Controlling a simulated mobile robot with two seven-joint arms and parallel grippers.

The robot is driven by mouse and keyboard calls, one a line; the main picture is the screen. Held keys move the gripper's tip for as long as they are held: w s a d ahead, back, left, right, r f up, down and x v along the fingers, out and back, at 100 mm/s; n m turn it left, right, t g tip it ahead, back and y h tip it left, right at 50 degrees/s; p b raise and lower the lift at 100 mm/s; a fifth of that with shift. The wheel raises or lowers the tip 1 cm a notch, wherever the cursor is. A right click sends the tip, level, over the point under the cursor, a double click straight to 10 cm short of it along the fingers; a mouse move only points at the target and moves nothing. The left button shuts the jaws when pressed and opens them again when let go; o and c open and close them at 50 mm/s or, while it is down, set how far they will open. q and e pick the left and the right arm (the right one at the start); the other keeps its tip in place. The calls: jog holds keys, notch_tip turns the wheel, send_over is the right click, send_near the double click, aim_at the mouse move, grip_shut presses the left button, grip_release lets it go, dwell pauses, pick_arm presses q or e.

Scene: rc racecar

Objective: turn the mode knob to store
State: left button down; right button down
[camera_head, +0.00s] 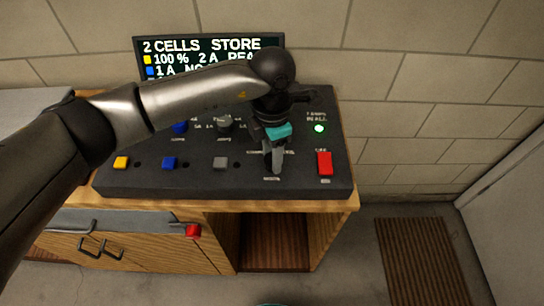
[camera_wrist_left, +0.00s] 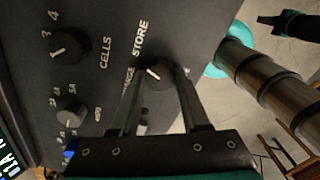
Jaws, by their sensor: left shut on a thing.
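The black mode knob (camera_wrist_left: 158,77) shows between the fingers of my left gripper in the left wrist view. Its white pointer mark faces the upper left, toward the STORE label (camera_wrist_left: 140,38); another label beside it is partly covered by a finger. My left gripper (camera_head: 272,168) points down at the front of the dark charger panel (camera_head: 130,182) and is shut on the knob. In the head view the gripper hides the knob. A dark gripper-like end (camera_wrist_left: 285,24), perhaps my right one, shows at top right.
A red switch (camera_head: 324,163) and a lit green lamp (camera_head: 320,128) lie right of the gripper. Grey (camera_head: 220,163), blue (camera_head: 169,163) and yellow (camera_head: 121,163) buttons lie left. The cells knob (camera_wrist_left: 72,47) is nearby. A wooden cabinet (camera_head: 290,203) supports the panel.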

dwell(0.5)
pick_arm(q)
jog(key=shift+c, duration=1.9)
grip_release()
notch_tip(320, 180, up, 15)
jog(key=shift+r, duration=0.2)
